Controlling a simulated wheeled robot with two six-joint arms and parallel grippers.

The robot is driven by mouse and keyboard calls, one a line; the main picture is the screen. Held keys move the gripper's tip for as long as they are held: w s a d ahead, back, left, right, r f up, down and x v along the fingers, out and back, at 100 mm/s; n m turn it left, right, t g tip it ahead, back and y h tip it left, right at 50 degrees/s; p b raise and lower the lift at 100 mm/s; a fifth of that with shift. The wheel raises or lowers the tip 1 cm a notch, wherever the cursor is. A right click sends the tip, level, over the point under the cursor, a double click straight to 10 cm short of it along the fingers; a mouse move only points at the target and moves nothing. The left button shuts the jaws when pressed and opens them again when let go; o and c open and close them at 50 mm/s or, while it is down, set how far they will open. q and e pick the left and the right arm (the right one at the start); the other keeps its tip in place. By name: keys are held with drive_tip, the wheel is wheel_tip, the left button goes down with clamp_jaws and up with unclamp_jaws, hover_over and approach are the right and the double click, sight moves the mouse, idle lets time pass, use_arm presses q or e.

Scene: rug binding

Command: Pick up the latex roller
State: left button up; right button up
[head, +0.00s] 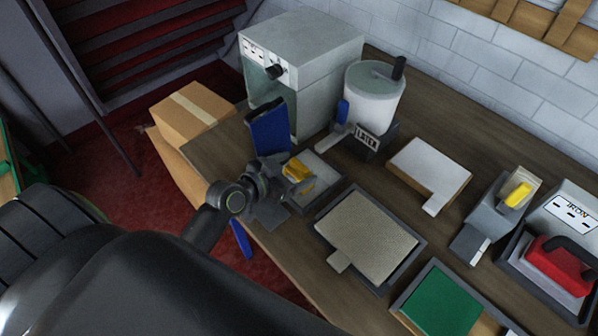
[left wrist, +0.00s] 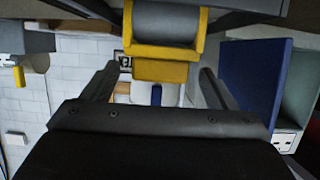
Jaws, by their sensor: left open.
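The latex roller (head: 298,169), with a yellow frame, sits in a small grey tray (head: 322,187) near the table's left front edge. In the left wrist view, its yellow frame and grey roller (left wrist: 165,22) show at the top centre, with a yellow block-like part (left wrist: 160,71) below. My left gripper (head: 280,180) is at the tray, just beside the roller, and hides part of both. In the left wrist view, its fingers (left wrist: 158,82) stand apart, one on each side of the yellow part, with gaps on both sides. My right gripper is not in view.
A blue upright panel (head: 268,130) stands close behind my left gripper. A grey machine (head: 303,60), a white latex pot (head: 372,92) and a blue-handled tool (head: 342,112) are behind. A beige mat on a tray (head: 367,236) lies to the right. A cardboard box (head: 190,112) is left.

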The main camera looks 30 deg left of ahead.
use_arm(q)
drive_tip(key=shift+x, duration=1.15)
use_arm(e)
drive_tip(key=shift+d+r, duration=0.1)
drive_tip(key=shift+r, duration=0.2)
use_arm(q)
drive_tip(key=shift+c, duration=0.4)
drive_tip(key=c, duration=1)
drive_tip(key=shift+o, duration=0.2)
drive_tip(key=shift+r, duration=0.1)
drive_tip(key=shift+r, duration=0.1)
